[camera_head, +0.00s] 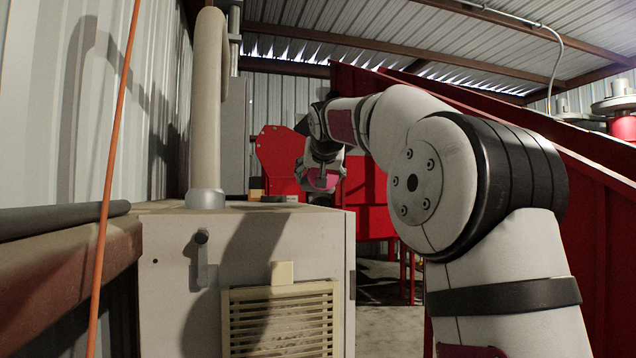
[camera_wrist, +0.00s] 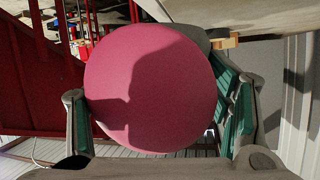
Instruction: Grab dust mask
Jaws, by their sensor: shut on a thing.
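My gripper (camera_head: 321,181) is held out past the far end of the grey cabinet, above floor level. A pink part of the dust mask (camera_head: 326,180) shows small at its fingers. In the wrist view the mask's round pink disc (camera_wrist: 150,88) fills the middle, between the two fingers of my gripper (camera_wrist: 158,112). The green-padded right finger is close against its edge, and the left finger is at its lower left. A grey part shows behind the disc at the upper right. The disc hides the rest of the mask and the exact contact.
The grey cabinet (camera_head: 180,285) has a thick upright pipe (camera_head: 207,110) and small dark and yellowish items (camera_head: 257,188) on top. An orange cable (camera_head: 112,165) hangs at left. Red machinery (camera_head: 280,155) stands behind my gripper; a red sloping structure (camera_head: 600,200) is at right.

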